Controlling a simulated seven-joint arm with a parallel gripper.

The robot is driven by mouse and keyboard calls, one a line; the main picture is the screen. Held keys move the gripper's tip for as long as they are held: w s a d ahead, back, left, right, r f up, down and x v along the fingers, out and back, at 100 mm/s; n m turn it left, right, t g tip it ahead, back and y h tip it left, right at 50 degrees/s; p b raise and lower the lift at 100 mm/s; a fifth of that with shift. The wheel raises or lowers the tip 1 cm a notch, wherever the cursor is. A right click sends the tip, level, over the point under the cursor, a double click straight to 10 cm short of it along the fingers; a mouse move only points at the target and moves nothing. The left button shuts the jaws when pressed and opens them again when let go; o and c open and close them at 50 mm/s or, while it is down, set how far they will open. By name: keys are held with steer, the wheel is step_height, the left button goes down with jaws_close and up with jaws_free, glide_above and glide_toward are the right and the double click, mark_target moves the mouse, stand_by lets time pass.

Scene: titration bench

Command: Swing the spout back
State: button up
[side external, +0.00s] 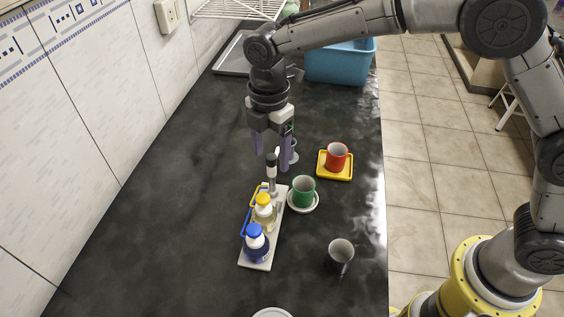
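A pale base (261,262) on the dark bench carries a yellow-topped bottle (264,207), a blue-topped bottle (255,242) and a grey post with a white tip (272,172) at its far end. Blue bars, possibly spouts, slant along the left of the bottles: one (246,221) beside the blue top, another short one near the yellow top. Which part is the task's spout I cannot tell. My gripper (271,155) points down with its purple fingers apart, over the far end of the base. The post's tip shows between or just in front of the fingers; contact is unclear.
A green cup (303,188) on a white saucer (303,208) stands close right of the base. A red cup (337,155) sits on a yellow tray (324,175). A dark mug (340,256) is nearer. A blue tub (340,65) stands behind. The bench's left side is clear.

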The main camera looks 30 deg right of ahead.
steer(key=shift+o, duration=1.4)
steer(key=shift+r, duration=3.5)
